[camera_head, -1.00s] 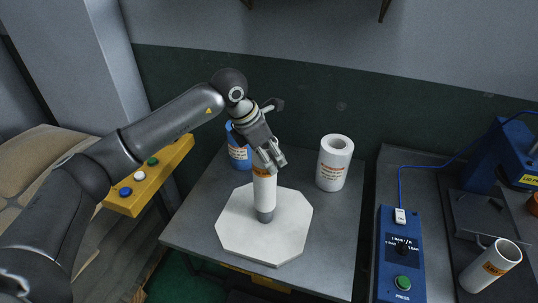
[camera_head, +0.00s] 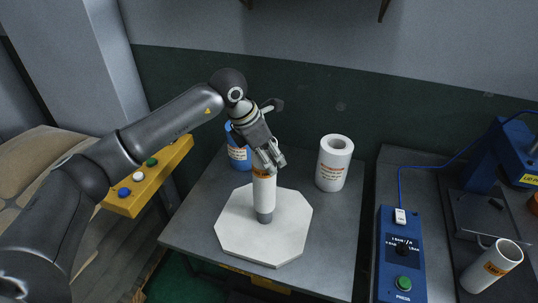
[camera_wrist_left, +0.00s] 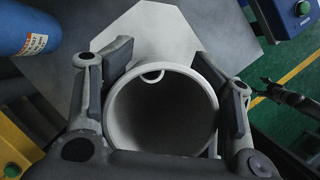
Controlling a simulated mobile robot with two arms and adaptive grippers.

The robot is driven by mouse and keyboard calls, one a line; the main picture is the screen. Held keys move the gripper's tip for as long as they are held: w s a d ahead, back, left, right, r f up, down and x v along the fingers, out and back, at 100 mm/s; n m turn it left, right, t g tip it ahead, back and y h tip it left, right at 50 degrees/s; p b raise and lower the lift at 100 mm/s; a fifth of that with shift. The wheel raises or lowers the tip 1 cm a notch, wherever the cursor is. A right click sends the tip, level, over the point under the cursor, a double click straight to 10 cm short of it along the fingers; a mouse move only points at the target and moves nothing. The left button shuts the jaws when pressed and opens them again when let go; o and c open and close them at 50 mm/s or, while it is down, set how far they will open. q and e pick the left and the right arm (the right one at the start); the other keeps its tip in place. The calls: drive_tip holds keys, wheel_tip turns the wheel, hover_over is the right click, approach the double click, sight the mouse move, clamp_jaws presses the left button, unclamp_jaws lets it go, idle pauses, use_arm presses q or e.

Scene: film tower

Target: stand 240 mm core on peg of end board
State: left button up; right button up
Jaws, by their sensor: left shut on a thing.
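The core, a white tube with an orange label (camera_head: 264,190), stands upright over the middle of the white octagonal end board (camera_head: 290,235). My left gripper (camera_head: 268,160) is shut on its upper end. The grey peg (camera_head: 265,217) shows just below the tube's lower end, in line with it. I cannot tell whether the tube is around the peg's top or just above it. In the left wrist view, the fingers sit on both sides of the tube's open rim (camera_wrist_left: 112,132); its inside is dark. A dark gripper-like part (camera_wrist_left: 268,90), probably my right gripper, shows at the right edge.
A blue roll (camera_head: 238,150) stands behind the board, and a white roll (camera_head: 333,165) stands to its right on the grey table. A blue control box (camera_head: 400,260) and another labelled tube (camera_head: 490,268) are on the right bench. A yellow button panel (camera_head: 150,180) is at left.

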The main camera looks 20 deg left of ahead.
use_arm(q)
drive_tip(key=shift+f+b, duration=1.65)
drive_tip(key=shift+f, duration=0.1)
drive_tip(key=shift+f+b, duration=1.3)
drive_tip(key=shift+f, duration=0.2)
idle(0.9)
drive_tip(key=o, duration=1.7)
drive_tip(key=v, duration=1.2)
